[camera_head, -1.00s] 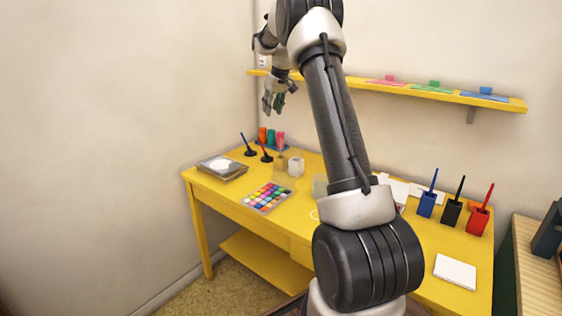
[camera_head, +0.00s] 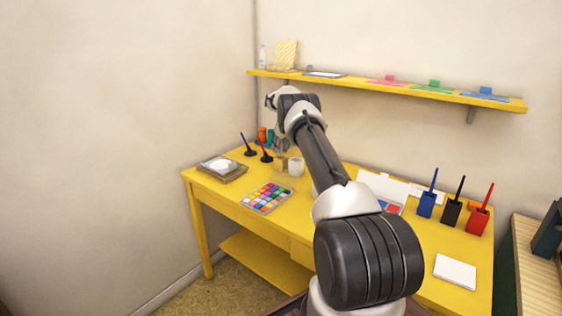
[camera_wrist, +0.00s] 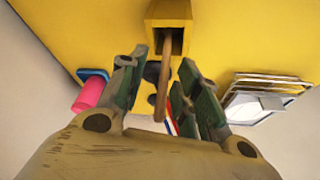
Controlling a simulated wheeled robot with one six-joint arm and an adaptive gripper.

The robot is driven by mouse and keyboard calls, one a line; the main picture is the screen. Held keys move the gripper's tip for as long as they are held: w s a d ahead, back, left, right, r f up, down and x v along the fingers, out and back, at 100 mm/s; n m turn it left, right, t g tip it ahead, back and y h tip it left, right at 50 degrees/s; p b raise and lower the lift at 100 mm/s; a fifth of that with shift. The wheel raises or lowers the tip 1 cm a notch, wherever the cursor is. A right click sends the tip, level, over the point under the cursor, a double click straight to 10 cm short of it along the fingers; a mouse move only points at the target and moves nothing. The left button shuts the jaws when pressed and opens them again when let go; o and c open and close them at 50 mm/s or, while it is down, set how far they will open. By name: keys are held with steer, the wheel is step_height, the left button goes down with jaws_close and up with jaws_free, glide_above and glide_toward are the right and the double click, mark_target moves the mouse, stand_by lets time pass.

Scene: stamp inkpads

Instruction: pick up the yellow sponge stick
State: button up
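A yellow square holder (camera_wrist: 167,14) is at the top of the wrist view, with a brown wooden stick (camera_wrist: 164,75) coming out of its dark opening. I take this for the yellow sponge stick; its sponge end is not visible. My gripper (camera_wrist: 162,58) is open, with one finger on each side of the stick. In the head view my gripper (camera_head: 281,145) is low over the back of the yellow table, and the stick cannot be made out there.
In the wrist view, a pink cylinder (camera_wrist: 88,96) is left and a grey tray (camera_wrist: 262,84) right. The head view shows dark stick stands (camera_head: 250,151), a paint palette (camera_head: 267,197), a white cup (camera_head: 296,167) and colored holders at right. A shelf (camera_head: 370,84) is above.

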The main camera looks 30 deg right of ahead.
steer(key=shift+w+f, duration=0.2)
steer(key=shift+f, duration=0.25)
steer(key=shift+c, duration=0.5)
jaws_close()
steer(key=shift+r, duration=0.15)
